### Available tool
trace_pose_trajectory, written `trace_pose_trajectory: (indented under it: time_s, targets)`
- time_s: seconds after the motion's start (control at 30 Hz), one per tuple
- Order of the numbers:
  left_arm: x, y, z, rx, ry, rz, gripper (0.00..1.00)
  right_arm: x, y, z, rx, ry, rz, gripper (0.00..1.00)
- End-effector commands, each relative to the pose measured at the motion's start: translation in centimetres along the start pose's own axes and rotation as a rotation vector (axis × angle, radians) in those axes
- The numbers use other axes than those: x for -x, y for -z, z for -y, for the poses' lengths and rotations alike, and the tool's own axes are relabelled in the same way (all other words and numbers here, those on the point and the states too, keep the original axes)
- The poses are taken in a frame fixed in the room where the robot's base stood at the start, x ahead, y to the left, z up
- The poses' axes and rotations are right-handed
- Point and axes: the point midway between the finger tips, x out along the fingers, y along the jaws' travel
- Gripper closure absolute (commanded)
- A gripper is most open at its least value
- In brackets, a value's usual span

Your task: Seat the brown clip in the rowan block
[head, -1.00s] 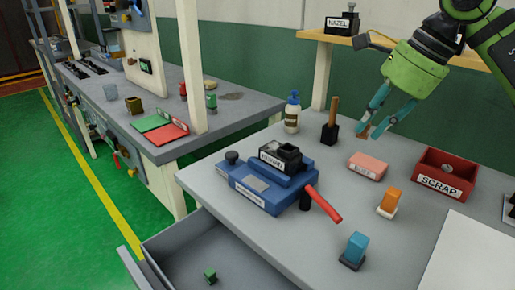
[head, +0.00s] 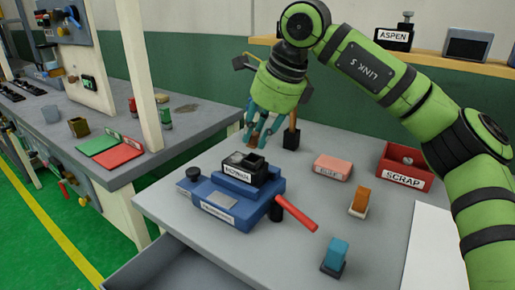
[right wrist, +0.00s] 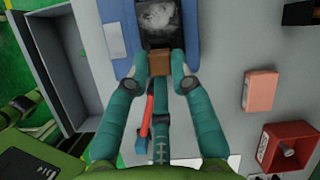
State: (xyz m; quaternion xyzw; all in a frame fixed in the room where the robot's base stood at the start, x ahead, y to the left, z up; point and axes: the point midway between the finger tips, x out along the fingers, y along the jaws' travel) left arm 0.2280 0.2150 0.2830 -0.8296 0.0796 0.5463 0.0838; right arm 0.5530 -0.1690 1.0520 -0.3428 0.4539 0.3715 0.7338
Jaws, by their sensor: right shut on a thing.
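My right gripper (head: 258,140) is shut on the brown clip (head: 254,139), a small brown piece between the teal fingertips. It hangs above the bench, just behind the black block (head: 240,173) as the head view shows it. This block has a square opening and a white label too blurred to read surely, and sits on a blue fixture (head: 200,204). In the right wrist view the brown clip (right wrist: 159,62) is at the fingertips, in front of the dark block (right wrist: 158,28). I cannot tell the height gap. My left gripper is not in view.
A red lever (head: 297,214) sticks out from the fixture. A wooden-handled tool (head: 291,140) stands close to the gripper. A pink block (head: 333,168), an orange clip (head: 360,200), a blue clip (head: 336,254) and the red scrap bin (head: 405,179) lie to the right.

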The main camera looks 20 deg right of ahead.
Motion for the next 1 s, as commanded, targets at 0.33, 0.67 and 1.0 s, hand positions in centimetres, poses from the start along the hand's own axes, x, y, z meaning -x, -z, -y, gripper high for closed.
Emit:
trace_pose_trajectory:
  time_s: [0.33,0.67,1.0]
  targets:
    - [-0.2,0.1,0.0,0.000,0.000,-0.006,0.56,-3.6,1.4,-0.7,0.002,-0.001,0.000,0.99]
    - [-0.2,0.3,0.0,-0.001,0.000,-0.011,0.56,-4.0,1.4,-0.8,0.002,-0.004,-0.003,0.53]
    - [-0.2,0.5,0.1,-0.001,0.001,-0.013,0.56,-3.6,1.4,-0.7,0.002,-0.001,-0.001,0.53]
